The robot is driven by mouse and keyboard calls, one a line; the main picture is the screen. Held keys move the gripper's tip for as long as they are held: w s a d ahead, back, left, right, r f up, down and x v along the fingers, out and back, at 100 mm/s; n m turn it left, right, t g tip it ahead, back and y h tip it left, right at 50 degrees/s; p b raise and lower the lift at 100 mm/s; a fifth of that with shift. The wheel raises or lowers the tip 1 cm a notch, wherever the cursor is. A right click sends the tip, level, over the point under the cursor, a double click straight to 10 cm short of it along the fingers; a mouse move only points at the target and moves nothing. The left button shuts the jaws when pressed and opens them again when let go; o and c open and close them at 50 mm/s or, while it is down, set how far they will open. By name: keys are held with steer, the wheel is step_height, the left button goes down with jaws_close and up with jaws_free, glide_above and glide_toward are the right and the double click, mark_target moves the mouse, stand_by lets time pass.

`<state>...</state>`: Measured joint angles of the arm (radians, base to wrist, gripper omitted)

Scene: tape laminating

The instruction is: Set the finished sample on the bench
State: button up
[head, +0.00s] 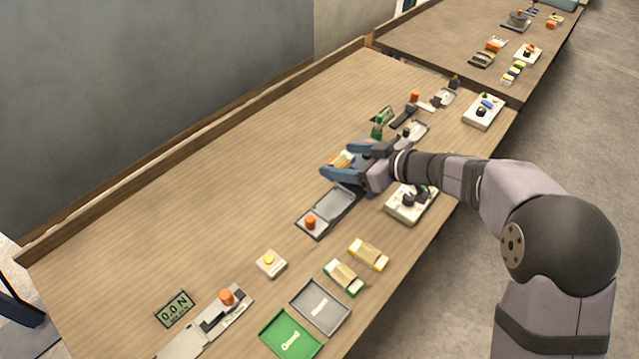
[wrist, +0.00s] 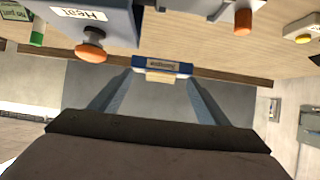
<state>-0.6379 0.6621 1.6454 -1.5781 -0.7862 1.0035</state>
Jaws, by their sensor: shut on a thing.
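My gripper (head: 335,165) has its blue fingers shut on a sample (head: 341,160) above the middle of the bench (head: 200,160). In the wrist view the held sample (wrist: 162,66) shows a blue end with a white label and a tan part, between the fingertips (wrist: 162,75). Two similar samples lie at the bench's front edge: one with yellow ends (head: 369,254) and one with green ends (head: 344,276).
A green tray (head: 272,346) and a grey tray (head: 340,318) sit near the front. A grey plate device with an orange knob (head: 310,222) lies below my gripper. A yellow button (head: 269,260) and force display (head: 175,309) stand nearer. The bench's left side is clear.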

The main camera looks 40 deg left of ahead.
steer(key=b, duration=0.2)
glide_above(318, 199)
steer(key=shift+a+f, duration=0.1)
steer(key=shift+f, duration=5.3)
steer(key=shift+f, duration=0.1)
steer(key=o, duration=1.1)
steer(key=shift+c, duration=0.2)
steer(key=shift+w, duration=0.1)
steer(key=b+v, duration=0.1)
steer(key=v, duration=1.1)
